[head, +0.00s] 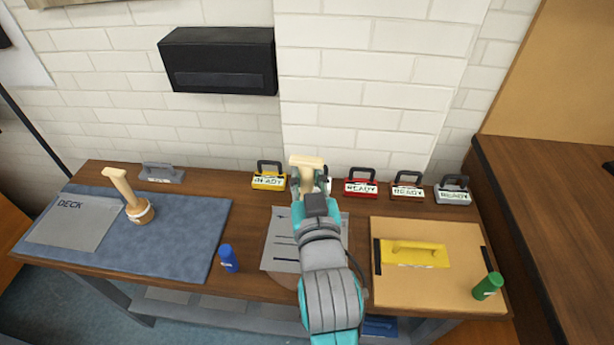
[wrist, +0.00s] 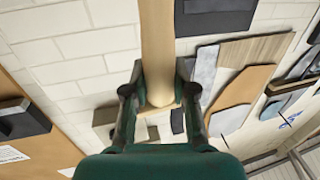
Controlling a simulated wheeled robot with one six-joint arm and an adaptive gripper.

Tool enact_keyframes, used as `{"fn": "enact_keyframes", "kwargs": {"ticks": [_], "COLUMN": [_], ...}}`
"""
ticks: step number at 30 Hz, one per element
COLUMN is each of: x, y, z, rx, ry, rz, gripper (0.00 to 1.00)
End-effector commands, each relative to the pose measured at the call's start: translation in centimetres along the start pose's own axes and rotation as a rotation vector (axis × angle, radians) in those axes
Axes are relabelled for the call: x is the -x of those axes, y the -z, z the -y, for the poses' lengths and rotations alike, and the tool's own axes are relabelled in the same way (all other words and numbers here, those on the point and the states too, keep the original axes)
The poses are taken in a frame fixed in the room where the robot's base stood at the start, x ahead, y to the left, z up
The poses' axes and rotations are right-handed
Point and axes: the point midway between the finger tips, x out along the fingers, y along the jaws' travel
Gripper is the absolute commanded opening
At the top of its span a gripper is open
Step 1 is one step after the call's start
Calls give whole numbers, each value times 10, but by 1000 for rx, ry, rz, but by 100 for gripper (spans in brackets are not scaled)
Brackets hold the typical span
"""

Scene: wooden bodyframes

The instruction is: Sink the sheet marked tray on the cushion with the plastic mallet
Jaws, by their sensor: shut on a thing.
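My gripper (head: 308,184) is shut on a pale wood-coloured handle (wrist: 157,45), raised above the back middle of the bench. A pale crosspiece (head: 307,160) shows at its top in the head view; whether this tool is the plastic mallet I cannot tell. A grey sheet (head: 72,222) marked DECK lies flat on that mat. No sheet marked tray is readable; my arm partly covers a pale lined sheet (head: 280,245) in the middle.
Tags reading READY stand along the back, among them a yellow one (head: 269,178) and a red one (head: 361,184). A blue bottle (head: 228,258) and green bottle (head: 488,286) stand near the front.

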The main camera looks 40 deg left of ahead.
Motion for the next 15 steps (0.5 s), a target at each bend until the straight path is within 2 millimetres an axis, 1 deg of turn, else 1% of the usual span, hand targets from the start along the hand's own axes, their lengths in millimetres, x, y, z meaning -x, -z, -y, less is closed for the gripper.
{"fn": "enact_keyframes", "kwargs": {"ticks": [5,7,11,15], "x": [0,4,23,46], "y": [0,1,5,10], "z": [0,1,6,11], "rx": [0,0,-1,0], "ry": [0,1,2,2], "rz": [-1,-2,-2,-2], "gripper": [0,0,0,0]}}
